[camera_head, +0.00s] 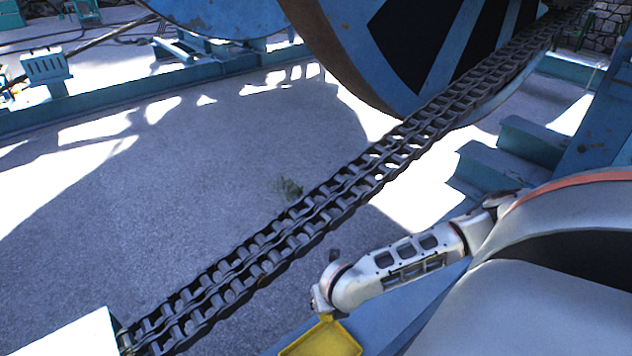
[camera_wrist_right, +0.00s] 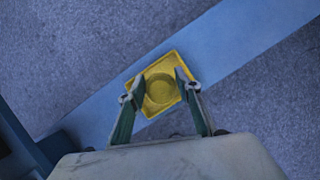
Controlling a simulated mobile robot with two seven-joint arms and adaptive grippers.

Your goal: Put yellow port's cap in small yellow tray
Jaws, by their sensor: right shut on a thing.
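The small yellow tray (camera_wrist_right: 174,57) lies on a blue beam in the right wrist view. It also shows at the bottom edge of the head view (camera_head: 322,341), partly cut off. The round yellow cap (camera_wrist_right: 160,89) sits between the fingers of my right gripper (camera_wrist_right: 157,87), which is shut on it. The cap lines up with the middle of the tray. I cannot tell whether it touches the tray floor or hangs just above it. In the head view my right arm reaches down beside the tray, and its fingers are not clearly visible. My left gripper is not in view.
A heavy double chain (camera_head: 290,235) runs diagonally across the head view, left of my right arm. A large blue reel (camera_head: 430,40) stands at the back. Blue steel blocks (camera_head: 500,170) are at the right. Grey ground lies on both sides of the beam (camera_wrist_right: 235,45).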

